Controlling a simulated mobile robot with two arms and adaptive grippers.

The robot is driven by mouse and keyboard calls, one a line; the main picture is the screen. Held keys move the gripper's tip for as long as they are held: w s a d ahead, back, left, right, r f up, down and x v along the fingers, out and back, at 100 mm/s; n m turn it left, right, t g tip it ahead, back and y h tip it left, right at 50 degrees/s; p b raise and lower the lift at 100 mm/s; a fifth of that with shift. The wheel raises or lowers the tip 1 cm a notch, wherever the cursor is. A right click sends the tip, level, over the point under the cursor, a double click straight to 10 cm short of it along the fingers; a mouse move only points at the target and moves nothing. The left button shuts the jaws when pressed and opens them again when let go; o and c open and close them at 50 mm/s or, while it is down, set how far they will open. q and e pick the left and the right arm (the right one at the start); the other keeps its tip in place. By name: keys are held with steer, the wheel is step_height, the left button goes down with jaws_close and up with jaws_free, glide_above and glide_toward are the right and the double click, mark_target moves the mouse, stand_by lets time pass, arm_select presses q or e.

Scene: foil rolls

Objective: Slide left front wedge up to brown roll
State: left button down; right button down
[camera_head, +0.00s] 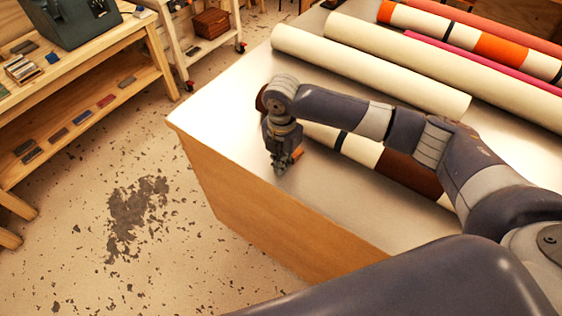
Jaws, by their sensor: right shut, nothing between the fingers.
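The brown roll (409,173), with brown and cream sections and a dark band, lies along the front of the table, partly hidden behind my right arm. Its dark brown left end shows just left of my wrist. A small orange-brown piece, which looks like the left front wedge (297,153), sits at the roll's front side near its left end. My right gripper (280,170) points down at the tabletop just left of this piece, shut and empty. It hides part of the wedge, so I cannot tell whether wedge and roll touch. My left gripper is out of view.
Cream rolls (370,70) and striped and pink rolls (500,47) lie farther back on the table (225,125). The tabletop left of my gripper is bare up to its edge.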

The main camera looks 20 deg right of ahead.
steer(key=w+d, duration=0.2)
steer(key=d, duration=0.1)
steer(key=shift+w+d+p, duration=0.25)
steer(key=shift+w+p, duration=0.1)
steer(key=shift+w+d, duration=0.25)
steer(key=shift+d, duration=0.1)
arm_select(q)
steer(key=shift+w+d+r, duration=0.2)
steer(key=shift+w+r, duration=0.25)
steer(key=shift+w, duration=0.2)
arm_select(e)
steer(key=shift+a, duration=0.1)
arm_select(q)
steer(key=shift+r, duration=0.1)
